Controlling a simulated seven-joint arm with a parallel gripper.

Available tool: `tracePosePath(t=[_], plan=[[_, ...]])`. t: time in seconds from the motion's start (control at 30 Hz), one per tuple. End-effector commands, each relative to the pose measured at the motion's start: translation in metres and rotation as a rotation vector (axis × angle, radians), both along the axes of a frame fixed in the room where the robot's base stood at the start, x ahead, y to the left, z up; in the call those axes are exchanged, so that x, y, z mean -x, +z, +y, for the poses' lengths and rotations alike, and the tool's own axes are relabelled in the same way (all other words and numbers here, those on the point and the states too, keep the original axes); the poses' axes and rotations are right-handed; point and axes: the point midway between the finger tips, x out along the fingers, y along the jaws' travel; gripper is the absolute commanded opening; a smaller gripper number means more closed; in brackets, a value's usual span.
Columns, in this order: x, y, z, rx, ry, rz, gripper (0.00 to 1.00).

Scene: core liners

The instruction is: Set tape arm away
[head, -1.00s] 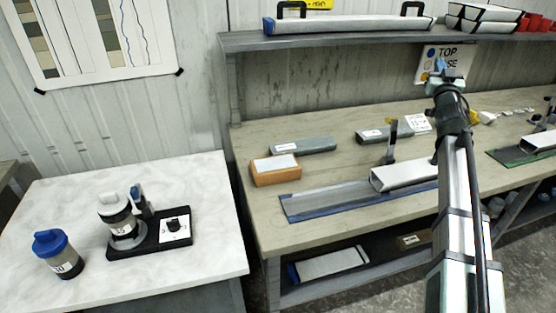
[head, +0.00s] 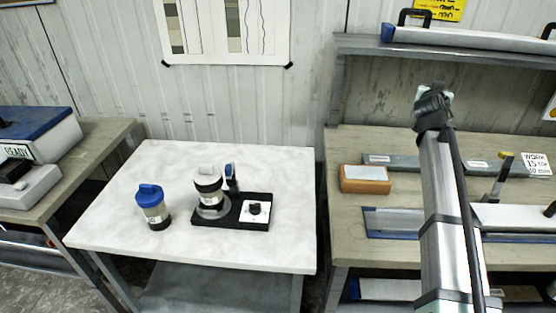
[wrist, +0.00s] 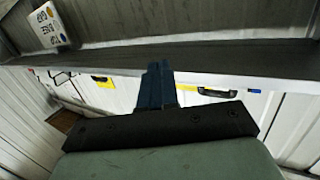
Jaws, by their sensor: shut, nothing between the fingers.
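A small dark upright arm with a yellowish top (head: 499,178) stands at the liner tray on the workbench; I take it to be the tape arm, but cannot be sure. It leans slightly. A white half-round liner (head: 510,216) lies by its foot, partly hidden by my arm. My gripper (head: 434,95) is raised over the bench, up and left of the upright arm and apart from it. In the wrist view its dark blue fingers (wrist: 155,85) are together and empty, with the shelf behind them.
An orange block (head: 365,185) and grey liners (head: 390,161) lie on the workbench. A shelf (head: 365,46) runs above it. Left, a white table (head: 275,168) holds a blue-lidded jar (head: 152,208) and a black stand (head: 232,217). A blue-lidded box (head: 50,130) sits further left.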

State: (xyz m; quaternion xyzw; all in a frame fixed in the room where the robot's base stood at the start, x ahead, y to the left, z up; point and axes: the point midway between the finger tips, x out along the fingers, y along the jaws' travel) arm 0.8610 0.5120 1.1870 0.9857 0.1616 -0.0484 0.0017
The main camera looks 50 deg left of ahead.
Motion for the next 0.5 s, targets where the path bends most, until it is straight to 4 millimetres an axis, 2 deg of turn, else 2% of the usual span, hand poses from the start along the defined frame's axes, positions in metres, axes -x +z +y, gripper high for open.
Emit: tracePosePath(t=[0.03, 0.1, 0.27, 0.5], plan=[[0.012, -0.003, 0.020, 0.011, 0.008, 0.023, 0.00], [0.027, -0.009, 0.041, 0.029, 0.011, 0.055, 0.00], [0.064, -0.021, 0.088, 0.074, 0.019, 0.127, 0.00], [0.130, -0.038, 0.152, 0.151, 0.033, 0.231, 0.00]])
